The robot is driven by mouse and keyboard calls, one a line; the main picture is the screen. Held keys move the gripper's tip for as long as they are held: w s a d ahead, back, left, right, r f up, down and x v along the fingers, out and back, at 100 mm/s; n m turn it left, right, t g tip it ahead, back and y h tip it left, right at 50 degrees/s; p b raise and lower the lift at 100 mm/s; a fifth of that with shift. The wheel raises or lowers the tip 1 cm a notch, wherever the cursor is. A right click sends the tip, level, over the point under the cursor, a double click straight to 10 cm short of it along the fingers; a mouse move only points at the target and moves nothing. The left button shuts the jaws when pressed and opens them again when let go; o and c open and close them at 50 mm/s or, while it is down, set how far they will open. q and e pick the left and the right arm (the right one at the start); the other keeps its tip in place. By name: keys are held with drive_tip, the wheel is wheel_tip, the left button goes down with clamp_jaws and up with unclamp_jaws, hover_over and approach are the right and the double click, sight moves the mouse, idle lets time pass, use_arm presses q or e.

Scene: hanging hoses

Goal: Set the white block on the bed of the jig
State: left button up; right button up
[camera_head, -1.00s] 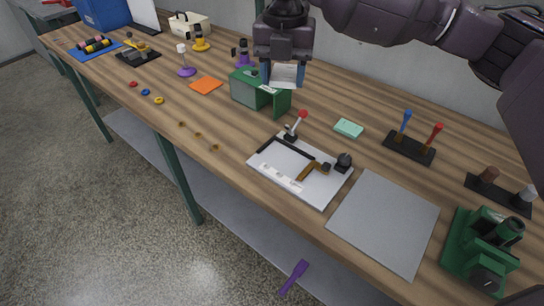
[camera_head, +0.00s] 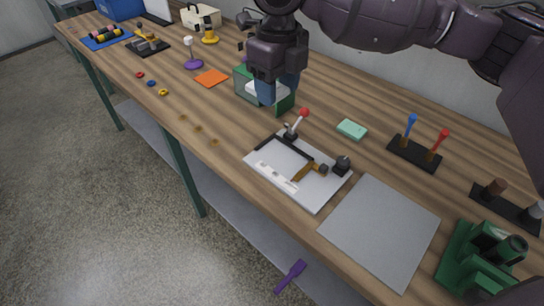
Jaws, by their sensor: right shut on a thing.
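My right gripper (camera_head: 278,92) points down with its blue fingers over the green open holder (camera_head: 244,76). It is shut on the white block (camera_head: 252,88), which shows only in part beside and behind the fingers. I cannot tell whether the block touches the holder. The jig (camera_head: 318,196) lies nearer the front edge, right of and below the gripper. Its pale flat bed has a black fence, a red-knobbed lever, a brown clamp arm with a black knob and a white strip along the front. My left gripper is not in view.
A grey mat (camera_head: 380,228) lies right of the jig, with a green machine (camera_head: 480,262) beyond it. A mint block (camera_head: 352,129) and a black stand with blue and red levers (camera_head: 414,153) are behind. An orange square (camera_head: 211,78) and small rings lie left.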

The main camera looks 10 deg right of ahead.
drive_tip(key=b, duration=0.2)
hover_over(276, 165)
wheel_tip(276, 165, down, 13)
drive_tip(key=shift+r, duration=0.2)
drive_tip(key=shift+f+b, duration=0.3)
drive_tip(key=shift+f, duration=0.25)
wheel_tip(276, 165, down, 6)
drive_tip(key=shift+r+b, duration=0.25)
drive_tip(key=shift+b, duration=0.4)
drive_tip(key=shift+r, duration=0.15)
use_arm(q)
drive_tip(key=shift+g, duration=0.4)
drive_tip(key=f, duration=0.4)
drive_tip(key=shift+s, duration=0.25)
use_arm(e)
drive_tip(key=o, duration=1)
drive_tip(key=shift+c, duration=0.2)
